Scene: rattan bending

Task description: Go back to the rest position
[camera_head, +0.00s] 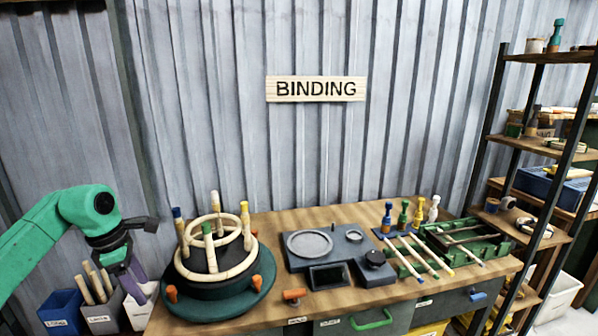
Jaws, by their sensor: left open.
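My left gripper (143,252) is at the left of the head view, on a green arm. It is open and empty, above the labelled bins and left of the round jig. The round jig (215,295) stands on the left part of the wooden workbench (320,217). Rattan rings (234,264) sit on it among upright posts with coloured tips. My right gripper is not in view.
Labelled bins (62,312) stand at the bench's left end, some holding rods. A grey device (345,285), coloured rods (425,255), bottle-like figures (403,215) and a green tray (490,247) fill the bench's right side. A shelf rack (527,145) stands at right.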

